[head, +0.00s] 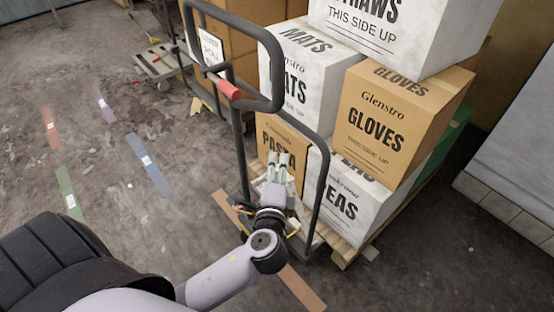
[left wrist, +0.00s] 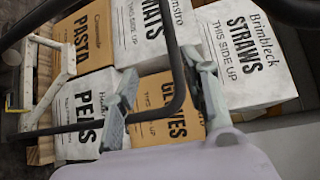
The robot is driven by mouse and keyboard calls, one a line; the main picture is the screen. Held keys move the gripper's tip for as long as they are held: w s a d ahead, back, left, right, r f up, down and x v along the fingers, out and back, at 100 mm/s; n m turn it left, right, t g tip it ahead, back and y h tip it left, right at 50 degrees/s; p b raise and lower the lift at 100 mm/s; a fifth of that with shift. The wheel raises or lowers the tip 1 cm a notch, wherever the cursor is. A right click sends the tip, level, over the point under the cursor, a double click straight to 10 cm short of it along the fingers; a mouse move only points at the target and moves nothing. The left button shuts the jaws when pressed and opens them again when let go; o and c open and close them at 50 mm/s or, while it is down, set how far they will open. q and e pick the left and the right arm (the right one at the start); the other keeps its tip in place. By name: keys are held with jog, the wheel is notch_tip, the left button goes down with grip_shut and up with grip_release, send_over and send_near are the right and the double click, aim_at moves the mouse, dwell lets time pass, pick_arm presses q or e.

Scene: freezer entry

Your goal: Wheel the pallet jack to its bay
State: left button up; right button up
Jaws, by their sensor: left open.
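The pallet jack stands in the middle of the head view, with a dark tubular handle loop (head: 281,70), a red piece (head: 228,90) on it and a dark upright frame (head: 323,170) below. It stands against a wooden pallet (head: 345,252) stacked with boxes. My left gripper (head: 277,155) is open, low in front of the frame and below the handle loop. In the left wrist view its fingers (left wrist: 165,80) are spread, and a dark frame bar (left wrist: 178,65) crosses between them in the picture. I cannot tell whether they touch. My right gripper is out of view.
Coloured tape strips, including a blue one (head: 148,165) and a green one (head: 69,194), lie on the floor at left. A brown strip (head: 302,289) runs under the jack. A grey flat cart (head: 160,62) stands behind. The floor at left is mostly clear.

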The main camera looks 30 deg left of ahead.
pick_arm(q)
jog(key=shift+s+d, duration=0.1)
jog(key=shift+s, duration=0.05)
jog(key=b, duration=0.1)
send_near(301, 131)
jog(key=p+x, duration=0.1)
jog(key=x, duration=1)
jog(key=shift+w+p, duration=0.3)
jog(key=shift+w, duration=0.05)
jog(key=shift+f, duration=0.1)
grip_shut()
dwell(0.5)
